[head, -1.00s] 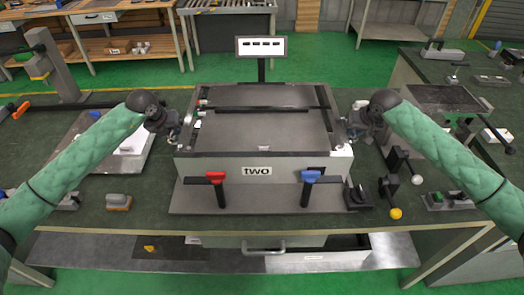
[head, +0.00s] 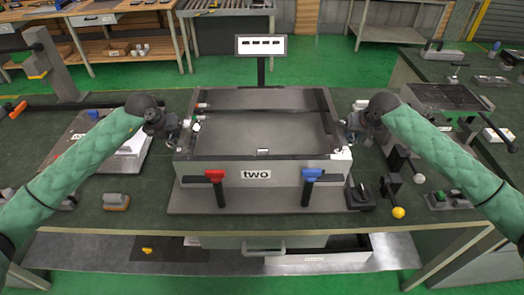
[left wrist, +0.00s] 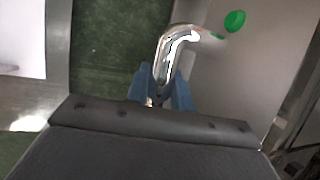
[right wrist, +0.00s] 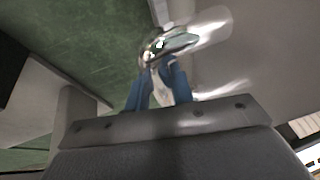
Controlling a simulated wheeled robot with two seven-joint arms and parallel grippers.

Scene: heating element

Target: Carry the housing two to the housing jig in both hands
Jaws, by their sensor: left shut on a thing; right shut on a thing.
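The housing two (head: 285,173) is a grey open box with a "two" label on its front wall, level in the middle of the head view. It is over the grey plate of the housing jig (head: 258,204); I cannot tell whether it touches the plate. My left gripper (head: 178,128) is shut on the chrome handle at its left side, and the blue fingers show on the handle in the left wrist view (left wrist: 166,88). My right gripper (head: 350,125) is shut on the right handle, partly blurred in the right wrist view (right wrist: 158,82).
A red-handled clamp (head: 215,177) and a blue-handled clamp (head: 311,176) stand in front of the housing. Levers with a yellow knob (head: 398,212) and a black block (head: 360,196) are at the right. A sign (head: 261,45) stands behind. A tray (head: 75,140) lies at the left.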

